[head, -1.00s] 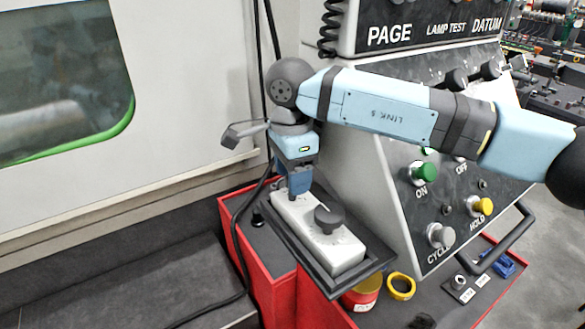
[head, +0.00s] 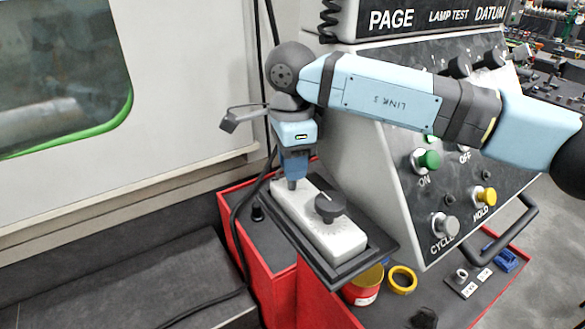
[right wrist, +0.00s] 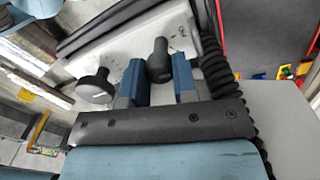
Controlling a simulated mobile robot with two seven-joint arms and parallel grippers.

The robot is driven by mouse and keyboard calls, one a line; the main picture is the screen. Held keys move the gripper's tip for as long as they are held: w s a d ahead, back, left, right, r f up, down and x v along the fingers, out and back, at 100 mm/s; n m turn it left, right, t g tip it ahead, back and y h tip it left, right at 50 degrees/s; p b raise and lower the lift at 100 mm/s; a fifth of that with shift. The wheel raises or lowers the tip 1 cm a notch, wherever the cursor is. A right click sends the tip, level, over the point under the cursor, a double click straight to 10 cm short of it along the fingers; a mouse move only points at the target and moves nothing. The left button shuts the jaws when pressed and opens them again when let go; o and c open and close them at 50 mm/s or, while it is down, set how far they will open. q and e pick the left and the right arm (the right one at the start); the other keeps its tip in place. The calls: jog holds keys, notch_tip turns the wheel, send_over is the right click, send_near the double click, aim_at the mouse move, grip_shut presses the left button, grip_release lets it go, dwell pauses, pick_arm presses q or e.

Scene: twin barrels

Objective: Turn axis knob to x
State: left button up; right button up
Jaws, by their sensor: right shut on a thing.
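A white handheld control box (head: 318,225) lies in a dark tray. It bears two black knobs. The near knob (head: 328,207) stands free; it also shows at the left in the right wrist view (right wrist: 95,86). My right gripper (head: 291,184) points down over the far end of the box. In the right wrist view its blue fingers (right wrist: 157,62) are on either side of the far knob (right wrist: 160,60), shut on it. The head view hides that knob behind the gripper. I cannot read the marks around either knob. My left gripper is not in view.
A sloped control panel (head: 400,180) with green, yellow and grey buttons stands close to the right of the gripper. A red tin (head: 363,288) and a yellow ring (head: 402,280) are beside the tray (head: 345,278). A black cable (head: 240,240) runs down on the left.

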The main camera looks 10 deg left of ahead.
jog(key=m+b, duration=0.1)
jog(key=b, duration=0.1)
jog(key=m+b, duration=0.2)
jog(key=shift+f, duration=0.3)
jog(key=shift+m+b, duration=1.1)
jog(key=shift+r+m+b, duration=0.15)
jog(key=shift+m+b, duration=0.85)
jog(key=shift+m, duration=0.3)
jog(key=shift+r+m+b, duration=0.15)
jog(key=shift+m+b, duration=0.8)
jog(key=shift+m, duration=0.35)
jog(key=o, duration=0.9)
jog(key=shift+o, duration=0.2)
